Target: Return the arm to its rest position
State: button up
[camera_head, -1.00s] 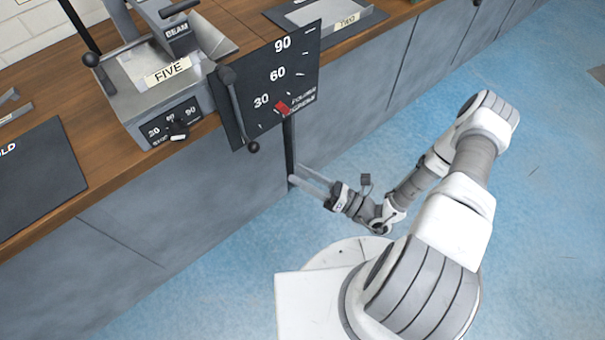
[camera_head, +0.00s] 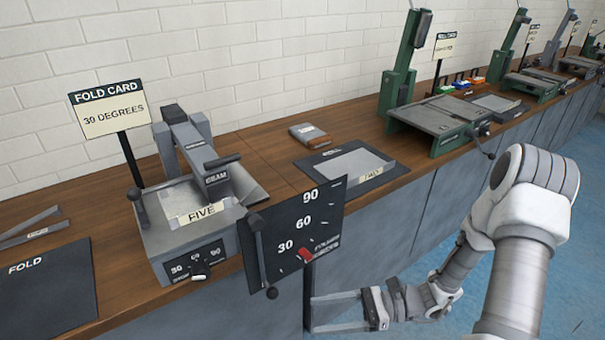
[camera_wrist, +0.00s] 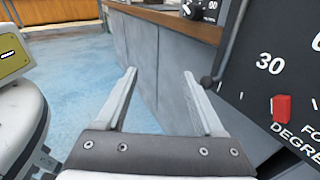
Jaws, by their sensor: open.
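My gripper (camera_head: 325,313) is low in front of the grey cabinet fronts (camera_head: 420,200), beneath the dark angle board (camera_head: 292,235) marked 30, 60 and 90. Its two fingers are apart with nothing between them in the wrist view (camera_wrist: 160,90). The dark board (camera_wrist: 285,75) with its red pointer (camera_wrist: 282,108) stands just right of the fingers there. My arm reaches in from the lower right of the head view, its links partly hiding one another.
A grey folding machine (camera_head: 190,215) labelled FIVE stands on the wooden counter (camera_head: 265,150). A FOLD CARD sign (camera_head: 110,115) reads 30 DEGREES. A dark FOLD mat (camera_head: 45,285) lies left. A green machine (camera_head: 430,115) stands farther right. Blue floor (camera_wrist: 75,55) is open left of the cabinets.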

jog(key=s+d+r+n+t+h+p, duration=0.2)
jog(key=d+r+n+h+p, duration=0.1)
jog(key=r, duration=1)
jog(key=s+d+r+n+t+h+p, duration=0.2)
jog(key=r+n+h+p, duration=0.4)
jog(key=r, duration=0.7)
jog(key=s+d+r+n+t+h+p, duration=0.2)
jog(key=s+d+r+n+h+p, duration=0.2)
jog(key=r+n+h, duration=0.4)
notch_tip(320, 180, up, 6)
jog(key=shift+s+f+n+t+p, duration=0.2)
jog(key=shift+f+n+t+p, duration=0.1)
jog(key=shift+n+t, duration=0.1)
